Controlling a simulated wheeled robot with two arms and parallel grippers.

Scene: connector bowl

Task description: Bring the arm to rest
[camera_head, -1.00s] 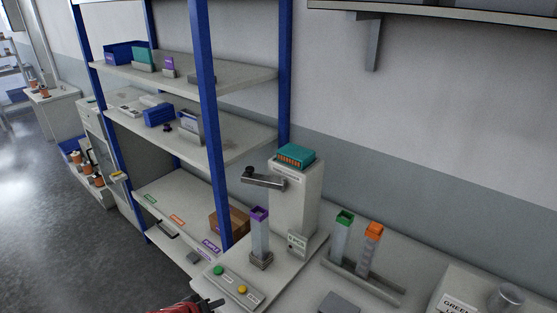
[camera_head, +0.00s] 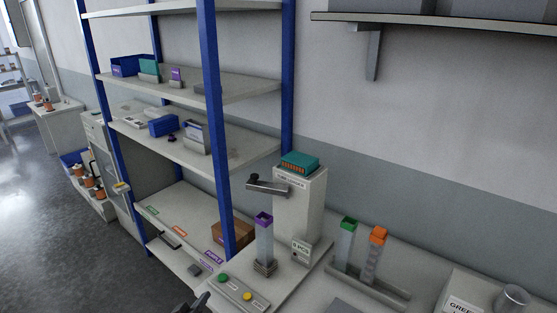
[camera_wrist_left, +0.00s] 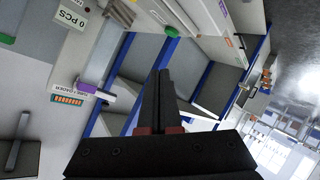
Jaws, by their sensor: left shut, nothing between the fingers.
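My left gripper (camera_head: 198,303) shows only as dark fingertips at the bottom edge of the head view. In the left wrist view its two black fingers (camera_wrist_left: 160,103) are together, with nothing between them. It is in the air, apart from the bench and the shelves. The rest of my left arm is out of the head view. My right gripper is not in view.
A machine (camera_head: 300,205) with a teal block (camera_head: 300,163) on top stands on the bench. A purple-topped tube (camera_head: 264,240), a green-topped tube (camera_head: 345,245) and an orange-topped tube (camera_head: 374,255) stand near it. A blue-posted shelf (camera_head: 212,120) rises at left. Floor (camera_head: 40,220) is clear further left.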

